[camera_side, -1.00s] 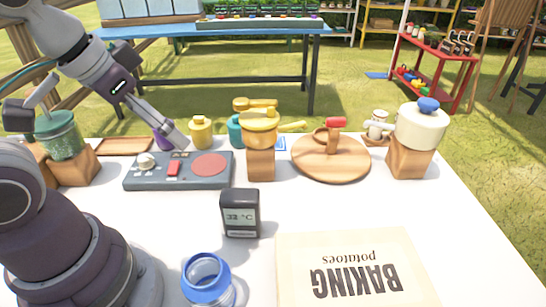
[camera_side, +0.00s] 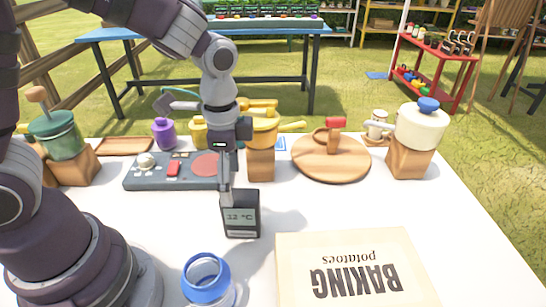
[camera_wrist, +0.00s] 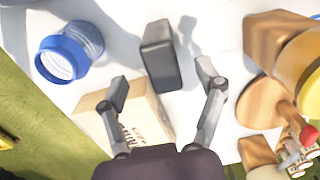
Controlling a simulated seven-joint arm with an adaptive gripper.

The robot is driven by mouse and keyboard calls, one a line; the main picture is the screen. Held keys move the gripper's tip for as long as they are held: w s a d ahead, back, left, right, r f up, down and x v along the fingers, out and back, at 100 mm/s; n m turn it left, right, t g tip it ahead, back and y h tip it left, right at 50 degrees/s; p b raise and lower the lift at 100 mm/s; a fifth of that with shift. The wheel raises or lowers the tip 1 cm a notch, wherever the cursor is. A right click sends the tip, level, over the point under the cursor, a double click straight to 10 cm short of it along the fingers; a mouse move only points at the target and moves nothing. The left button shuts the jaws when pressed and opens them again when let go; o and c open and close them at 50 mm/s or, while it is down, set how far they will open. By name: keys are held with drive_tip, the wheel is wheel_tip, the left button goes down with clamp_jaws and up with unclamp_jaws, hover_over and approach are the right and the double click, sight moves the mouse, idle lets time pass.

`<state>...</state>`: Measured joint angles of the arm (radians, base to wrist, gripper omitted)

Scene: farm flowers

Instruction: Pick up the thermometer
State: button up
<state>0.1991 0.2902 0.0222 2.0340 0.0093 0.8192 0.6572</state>
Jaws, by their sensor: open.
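The thermometer (camera_side: 241,217) is a small dark box with a grey display reading in °C. It stands upright on the white table, in the middle of the side view. In the wrist view the thermometer (camera_wrist: 160,55) is seen from above, a little beyond and between the fingertips. My gripper (camera_side: 226,190) is open and empty, pointing down at the thermometer's top left edge in the side view. In the wrist view my gripper (camera_wrist: 163,88) has its two fingers spread wide. Whether a finger touches the thermometer cannot be told.
A blue-rimmed jar (camera_side: 207,282) and a baking potatoes board (camera_side: 345,270) lie near the thermometer. Behind it are a grey control panel (camera_side: 140,183), a yellow pot on a wooden block (camera_side: 261,165) and a round wooden board (camera_side: 353,166).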

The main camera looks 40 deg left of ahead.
sight(241, 208)
drive_tip(key=f, duration=0.4)
drive_tip(key=d+f, duration=0.1)
drive_tip(key=f, duration=0.2)
drive_tip(key=shift+w, duration=0.35)
drive_tip(key=shift+r, duration=0.1)
clamp_jaws()
